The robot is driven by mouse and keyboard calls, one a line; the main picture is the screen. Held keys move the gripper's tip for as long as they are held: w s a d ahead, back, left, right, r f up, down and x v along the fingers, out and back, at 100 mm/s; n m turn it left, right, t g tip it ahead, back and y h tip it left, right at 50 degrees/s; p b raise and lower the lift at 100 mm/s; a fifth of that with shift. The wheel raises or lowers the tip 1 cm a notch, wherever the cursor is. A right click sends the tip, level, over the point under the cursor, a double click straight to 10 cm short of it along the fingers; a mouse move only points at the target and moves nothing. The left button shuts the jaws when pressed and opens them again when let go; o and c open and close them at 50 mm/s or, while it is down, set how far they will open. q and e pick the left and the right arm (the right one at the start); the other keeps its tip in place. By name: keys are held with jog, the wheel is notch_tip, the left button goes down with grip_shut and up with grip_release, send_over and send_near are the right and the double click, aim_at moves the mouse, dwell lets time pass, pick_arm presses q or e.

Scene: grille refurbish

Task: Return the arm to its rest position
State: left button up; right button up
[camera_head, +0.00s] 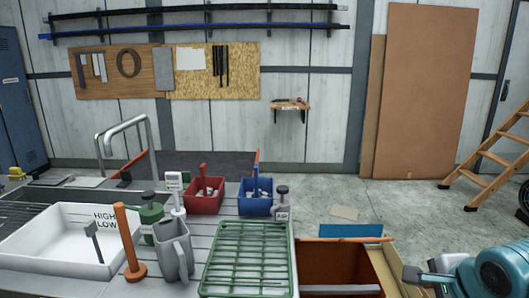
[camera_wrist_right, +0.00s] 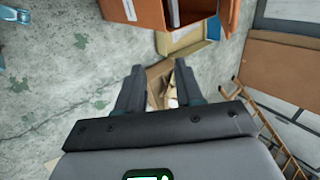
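My right arm, teal and grey, comes in at the lower right of the head view. Its gripper (camera_head: 416,277) is beside the right end of the bench, near an orange-brown open bin. In the right wrist view the two dark fingers of this gripper (camera_wrist_right: 158,78) stand apart with nothing held between them. The floor and a cardboard box show beyond the fingertips. My left gripper is in neither view.
A green grille (camera_head: 247,260) lies on the bench beside a grey jug (camera_head: 175,255). A white tray (camera_head: 50,262), a red bin (camera_head: 204,194) and a blue bin (camera_head: 255,204) stand there too. The orange-brown bin (camera_head: 340,265) is at right. A wooden ladder (camera_head: 485,170) stands far right.

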jog(key=s+a+f+n+g+y, duration=0.15)
jog(key=a+f+g, duration=0.3)
jog(key=f, duration=0.95)
jog(key=s+a+f+n+g+y, duration=0.1)
jog(key=s+a+f+g, duration=0.3)
jog(key=f, duration=1)
jog(key=s+a+f+n+y, duration=0.2)
jog(key=s+a+f+n, duration=0.8)
jog(key=s+f, duration=0.45)
pick_arm(q)
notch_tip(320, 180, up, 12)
jog(key=p, duration=1.2)
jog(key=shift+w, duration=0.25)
pick_arm(e)
jog(key=w+r+n+t, duration=0.1)
jog(key=w+r+n, duration=0.2)
jog(key=r, duration=0.8)
jog(key=shift+w+r+n+t, duration=0.25)
jog(key=shift+n+t, duration=0.1)
jog(key=shift+n, duration=0.2)
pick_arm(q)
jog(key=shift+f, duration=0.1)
pick_arm(e)
jog(key=shift+a, duration=0.1)
jog(key=shift+o, duration=0.2)
